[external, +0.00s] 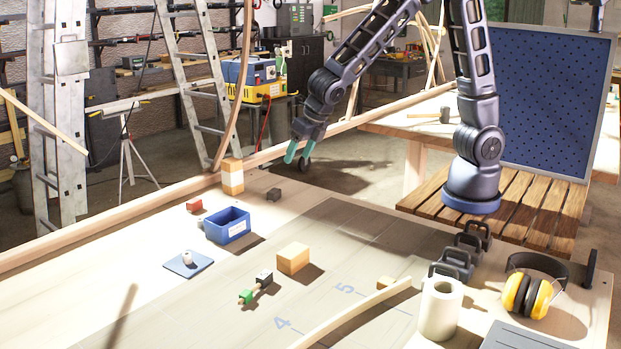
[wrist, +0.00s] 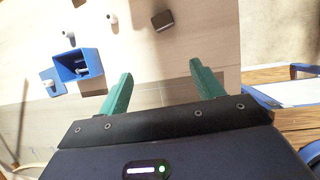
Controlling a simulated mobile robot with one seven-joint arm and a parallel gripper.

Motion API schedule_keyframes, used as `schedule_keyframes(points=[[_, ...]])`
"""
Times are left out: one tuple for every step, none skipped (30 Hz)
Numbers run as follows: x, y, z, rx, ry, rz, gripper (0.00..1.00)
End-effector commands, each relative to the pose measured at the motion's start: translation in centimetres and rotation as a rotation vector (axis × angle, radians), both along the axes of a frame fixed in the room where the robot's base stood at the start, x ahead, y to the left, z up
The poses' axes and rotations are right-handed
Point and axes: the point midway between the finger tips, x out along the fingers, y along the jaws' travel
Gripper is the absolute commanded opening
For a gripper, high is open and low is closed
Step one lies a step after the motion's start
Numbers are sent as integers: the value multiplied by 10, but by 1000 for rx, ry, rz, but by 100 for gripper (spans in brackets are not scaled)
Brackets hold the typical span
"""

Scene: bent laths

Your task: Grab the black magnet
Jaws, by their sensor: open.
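One dark block (external: 273,194) lies behind the blue bin, near the wooden block stack. My gripper (external: 299,154) has teal fingers and hangs above the bench's far side. In the wrist view its fingers (wrist: 162,90) are spread and empty.
A wooden cube (external: 293,258) is mid-bench.

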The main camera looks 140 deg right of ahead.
Motion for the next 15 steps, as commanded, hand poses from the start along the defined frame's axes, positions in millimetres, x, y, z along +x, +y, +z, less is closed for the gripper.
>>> schedule_keyframes(points=[[-1,-14,-12,-3,27,37,66],[-2,-20,-17,-6,40,59,66],[-3,-27,-24,-8,57,88,66],[-3,-32,-27,-11,67,106,66],[-4,-36,-31,-12,75,122,66],[-4,-40,-35,-14,85,140,66],[-4,-43,-36,-15,90,150,66],[-5,-45,-38,-16,94,158,66],[-5,-47,-40,-16,99,166,66],[-5,-48,-42,-17,102,171,66],[-5,-49,-45,-17,103,173,66],[-4,-50,-48,-17,103,175,66],[-4,-52,-51,-17,104,176,66],[-4,-53,-54,-17,103,175,66],[-3,-55,-60,-16,104,175,66]])
